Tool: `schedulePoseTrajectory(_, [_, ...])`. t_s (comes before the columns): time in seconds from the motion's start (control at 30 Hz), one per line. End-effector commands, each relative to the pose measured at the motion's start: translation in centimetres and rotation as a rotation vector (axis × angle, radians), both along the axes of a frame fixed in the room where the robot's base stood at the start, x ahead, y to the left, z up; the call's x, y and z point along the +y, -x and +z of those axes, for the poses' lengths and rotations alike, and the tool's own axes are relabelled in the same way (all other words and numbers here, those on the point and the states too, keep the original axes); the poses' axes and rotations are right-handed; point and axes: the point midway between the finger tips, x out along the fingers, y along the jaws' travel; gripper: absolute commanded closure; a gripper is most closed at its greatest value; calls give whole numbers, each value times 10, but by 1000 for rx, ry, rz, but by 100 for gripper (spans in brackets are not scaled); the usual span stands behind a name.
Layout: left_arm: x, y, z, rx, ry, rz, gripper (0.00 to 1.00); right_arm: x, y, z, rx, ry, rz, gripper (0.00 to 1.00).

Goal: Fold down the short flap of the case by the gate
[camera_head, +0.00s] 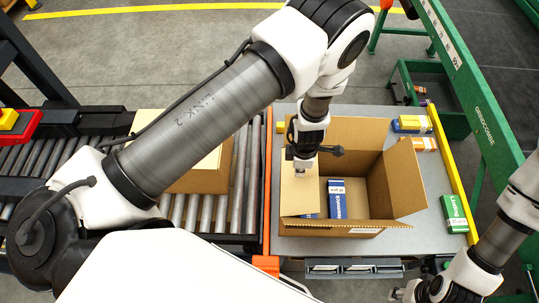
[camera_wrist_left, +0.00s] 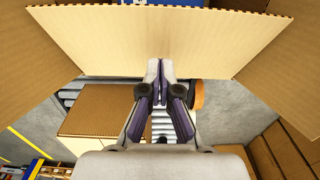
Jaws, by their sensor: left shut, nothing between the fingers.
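The open cardboard case (camera_head: 385,190) sits on a grey table, with a blue-and-white box (camera_head: 337,200) inside it. Its short flap (camera_head: 298,192) is on the left side, by the orange gate (camera_head: 267,185), and appears over the left part of the opening. Its exact tilt is hard to tell. My left gripper (camera_head: 303,166) is shut and empty, pointing down at this flap. In the left wrist view the shut fingertips (camera_wrist_left: 160,68) overlap the broad flap panel (camera_wrist_left: 165,40); contact is not certain. My right gripper (camera_head: 403,292) shows only partly at the bottom, away from the case.
Another carton (camera_head: 205,170) stands on the roller conveyor (camera_head: 235,190) left of the gate. Small boxes lie on the table to the right: blue-and-yellow (camera_head: 412,124), orange (camera_head: 424,144) and green (camera_head: 455,214). A yellow rail (camera_head: 452,165) edges the table's right side.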

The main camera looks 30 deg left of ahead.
Motion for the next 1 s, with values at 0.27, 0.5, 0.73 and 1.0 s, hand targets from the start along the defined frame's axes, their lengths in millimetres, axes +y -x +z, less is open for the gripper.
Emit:
schedulePoseTrajectory(0.27, [-11, -5, -18, 0, 1, -1, 100, 0, 0, -20, 1, 0, 1, 60])
schedulePoseTrajectory(0.5, [-12, -5, -15, 1, 0, 0, 100, 0, 0, -15, 0, 0, 1, 60])
schedulePoseTrajectory(0.73, [-26, -11, -28, 2, 0, -3, 100, 0, 0, 8, 0, 0, 1, 60])
schedulePoseTrajectory(1.0, [-27, -12, -34, 0, -1, 1, 100, 0, 0, 5, 0, 0, 1, 60])
